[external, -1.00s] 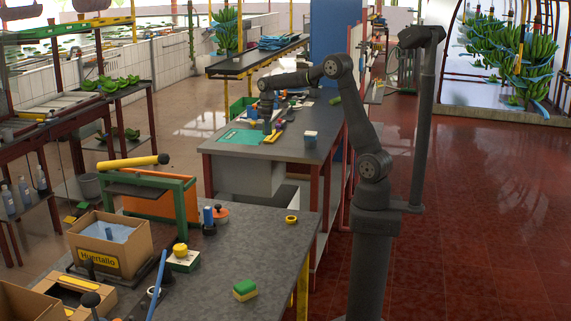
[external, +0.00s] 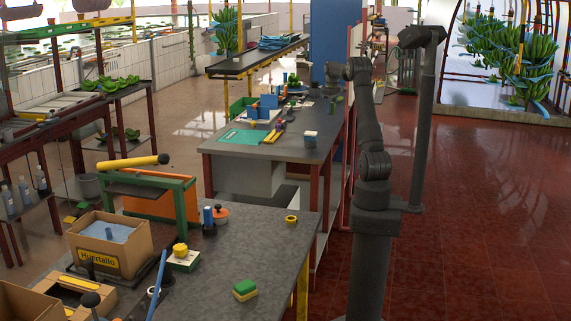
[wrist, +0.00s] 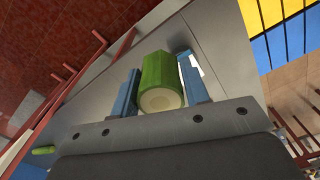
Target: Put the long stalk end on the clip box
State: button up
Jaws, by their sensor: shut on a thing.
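In the wrist view my gripper (wrist: 160,78) is shut on a thick green stalk end (wrist: 158,72). Its pale cut face points toward the camera, between two blue fingers. In the external view my arm is folded up at the far bench's right side; the gripper tips and held stalk cannot be made out there. Another green stalk piece (external: 337,100) lies near that bench's right edge, and a green piece also shows in the wrist view (wrist: 43,150).
The far bench (external: 290,150) also holds a green mat (external: 243,137), a yellow tool (external: 274,136) and blue blocks (external: 268,102). The near bench (external: 260,240) carries a green-and-yellow sponge (external: 245,290), a yellow ring (external: 291,219) and a cardboard box (external: 110,245).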

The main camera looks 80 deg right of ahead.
jog(key=shift+s+d, duration=0.25)
jog(key=shift+s, duration=0.05)
jog(key=shift+w+f, duration=0.3)
send_over(311, 133)
jog(key=f, duration=0.6)
jog(key=shift+d+f, duration=0.15)
jog(key=shift+d, duration=0.1)
jog(key=shift+w+f, duration=0.1)
jog(key=shift+f, duration=1.95)
jog(key=shift+f, duration=0.15)
jog(key=o, duration=1)
